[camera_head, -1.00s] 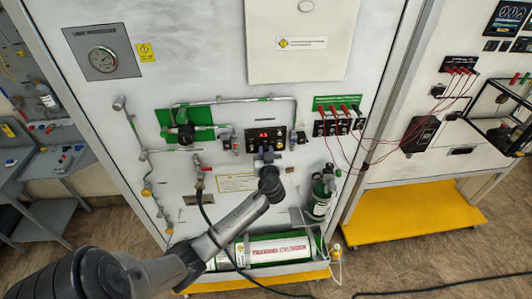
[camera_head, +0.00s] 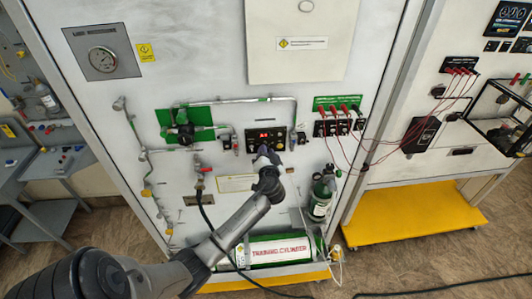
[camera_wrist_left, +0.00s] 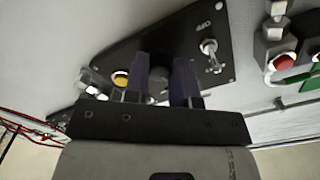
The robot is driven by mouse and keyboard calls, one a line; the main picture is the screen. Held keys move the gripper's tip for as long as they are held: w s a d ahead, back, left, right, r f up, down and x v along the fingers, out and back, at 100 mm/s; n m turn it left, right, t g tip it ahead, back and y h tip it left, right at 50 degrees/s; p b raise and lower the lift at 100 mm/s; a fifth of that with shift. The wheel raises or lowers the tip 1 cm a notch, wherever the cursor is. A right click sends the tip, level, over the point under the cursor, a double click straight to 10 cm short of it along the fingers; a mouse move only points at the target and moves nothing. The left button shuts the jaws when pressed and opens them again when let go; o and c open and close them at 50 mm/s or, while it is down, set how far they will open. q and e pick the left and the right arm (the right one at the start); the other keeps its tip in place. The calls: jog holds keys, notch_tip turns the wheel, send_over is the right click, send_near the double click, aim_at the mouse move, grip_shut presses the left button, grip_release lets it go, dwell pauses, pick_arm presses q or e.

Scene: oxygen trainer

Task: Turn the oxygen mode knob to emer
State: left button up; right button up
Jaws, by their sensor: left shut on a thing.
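The black oxygen control panel (camera_head: 254,137) with a red lit display is on the white trainer board in the head view. The same panel (camera_wrist_left: 130,62) fills the middle of the left wrist view, tilted. My left gripper (camera_head: 266,153) is at the panel's lower part. In the left wrist view its two dark fingers (camera_wrist_left: 161,75) stand on either side of a dark round knob (camera_wrist_left: 158,62) and are shut on it. The fingers hide most of the knob, and I cannot read its setting. My right gripper is in neither view.
On the panel, a yellow button (camera_wrist_left: 121,78) and a toggle switch (camera_wrist_left: 209,48) flank the fingers. Red leads (camera_head: 368,140) hang at the right. A green bottle (camera_head: 320,198) and a white training cylinder (camera_head: 277,252) are below.

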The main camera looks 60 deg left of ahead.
pick_arm(q)
jog(key=m+p, duration=0.6)
jog(key=m, duration=0.7)
jog(key=shift+r+m, duration=0.15)
jog(key=shift+m, duration=0.55)
jog(key=o, duration=0.9)
jog(key=shift+b+v, duration=1.3)
jog(key=shift+v, duration=5.65)
